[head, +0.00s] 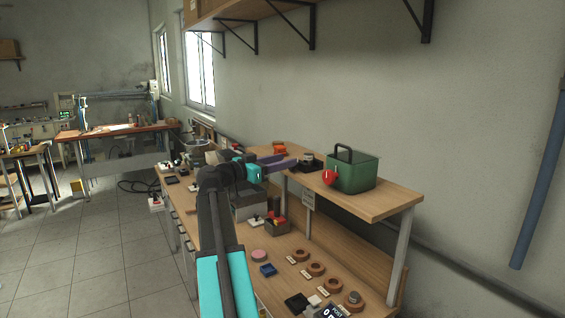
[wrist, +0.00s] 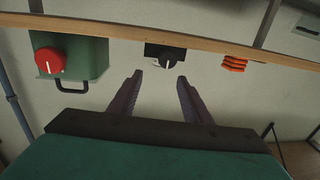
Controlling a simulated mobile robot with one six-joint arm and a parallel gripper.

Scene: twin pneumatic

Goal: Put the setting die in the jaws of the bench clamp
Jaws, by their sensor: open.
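My gripper (head: 288,162) reaches toward the upper shelf in the head view. Its two purple fingers are spread and empty in the wrist view (wrist: 160,76). I cannot tell for sure which object is the setting die or the bench clamp. A small grey metal piece (head: 354,296) sits on a round wooden holder on the lower bench and may be the die. A black device (head: 309,162) stands on the shelf beyond the fingers. In the upside-down wrist view it shows a pointer knob (wrist: 166,56) between the fingertips, apart from them.
A green box (head: 351,171) with a handle and red knob (head: 329,176) stands right of the black device. An orange stack (head: 279,147) is left of it. The lower bench holds several wooden rings (head: 316,269), a pink disc (head: 258,256) and a blue block (head: 267,269).

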